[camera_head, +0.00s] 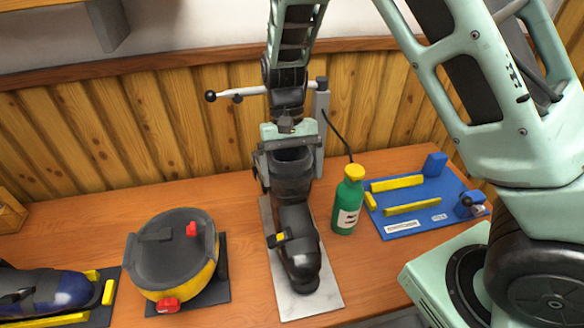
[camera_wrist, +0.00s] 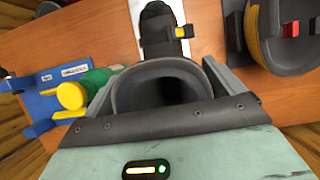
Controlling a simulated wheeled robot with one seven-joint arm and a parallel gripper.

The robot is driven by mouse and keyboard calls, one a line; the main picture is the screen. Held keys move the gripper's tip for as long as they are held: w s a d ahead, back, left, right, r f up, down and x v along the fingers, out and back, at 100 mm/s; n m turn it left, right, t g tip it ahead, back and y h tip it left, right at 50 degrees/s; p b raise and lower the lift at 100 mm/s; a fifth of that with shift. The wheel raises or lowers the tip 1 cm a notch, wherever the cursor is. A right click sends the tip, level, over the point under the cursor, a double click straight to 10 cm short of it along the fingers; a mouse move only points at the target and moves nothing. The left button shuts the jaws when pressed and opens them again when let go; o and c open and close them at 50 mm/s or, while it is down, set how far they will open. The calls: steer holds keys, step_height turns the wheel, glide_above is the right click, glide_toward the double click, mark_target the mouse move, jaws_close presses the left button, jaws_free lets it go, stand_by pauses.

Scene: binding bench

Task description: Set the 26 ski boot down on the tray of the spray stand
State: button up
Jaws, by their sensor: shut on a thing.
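The black ski boot (camera_head: 296,240) with a yellow buckle stands upright over the light metal tray (camera_head: 309,304) of the spray stand, toe toward me. I cannot tell whether its sole touches the tray. My gripper (camera_head: 290,146) is shut on the top of the boot's cuff from above. In the wrist view the boot (camera_wrist: 160,45) shows its open cuff close below my gripper, with the toe over the pale tray (camera_wrist: 186,14). The stand's grey post (camera_head: 320,120) rises behind the boot. The number on the boot cannot be read.
A green bottle with a yellow cap (camera_head: 347,200) stands close right of the tray. A blue fixture (camera_head: 420,197) with yellow bars lies farther right. A yellow and black pot-like thing (camera_head: 172,258) stands left, and a dark blue boot (camera_head: 45,290) lies in a holder at far left.

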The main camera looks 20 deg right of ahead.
steer(key=shift+f, duration=0.3)
stand_by(0.5)
steer(key=o, duration=1.7)
steer(key=b+v, duration=0.4)
steer(key=v, duration=1.3)
steer(key=s+a+f+n, duration=0.1)
steer(key=s, duration=0.1)
steer(key=s+a+f+n, duration=0.1)
steer(key=s+a, duration=0.1)
steer(key=s, duration=0.1)
steer(key=s+a+f+t+b, duration=0.1)
steer(key=s+a, duration=0.1)
steer(key=s, duration=0.1)
steer(key=shift+n, duration=0.4)
steer(key=s+a+f+n+t+b, duration=0.1)
steer(key=s+f+n, duration=0.2)
steer(key=s, duration=0.7)
steer(key=s+a+f+n+t+b, duration=0.1)
steer(key=s+f+n, duration=0.3)
steer(key=s, duration=0.5)
steer(key=shift+s+a+f+t, duration=0.25)
steer(key=shift+s+f+t, duration=0.1)
steer(key=shift+f+t, duration=0.4)
